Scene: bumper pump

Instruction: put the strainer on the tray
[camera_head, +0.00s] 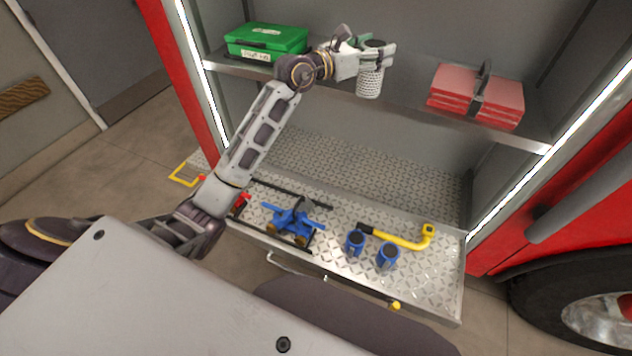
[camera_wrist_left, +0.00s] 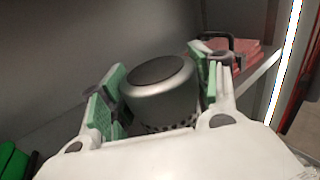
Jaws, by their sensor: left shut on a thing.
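The strainer (camera_head: 369,82) is a white perforated cylinder with a dark grey top. My left gripper (camera_head: 375,48) is shut on its upper part and holds it upright at the front edge of the shelf. In the left wrist view the strainer's grey metal top (camera_wrist_left: 160,90) sits between the green finger pads of the left gripper (camera_wrist_left: 158,92). The tray (camera_head: 345,285) is a diamond-plate metal pull-out below, with bare room at its front. My right gripper is not in view.
A green case (camera_head: 266,40) stands on the shelf at left, and strapped red packs (camera_head: 478,95) lie at right. On the tray are a blue valve-like fitting (camera_head: 291,220), two blue cylinders (camera_head: 387,256) and a yellow wrench (camera_head: 400,238).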

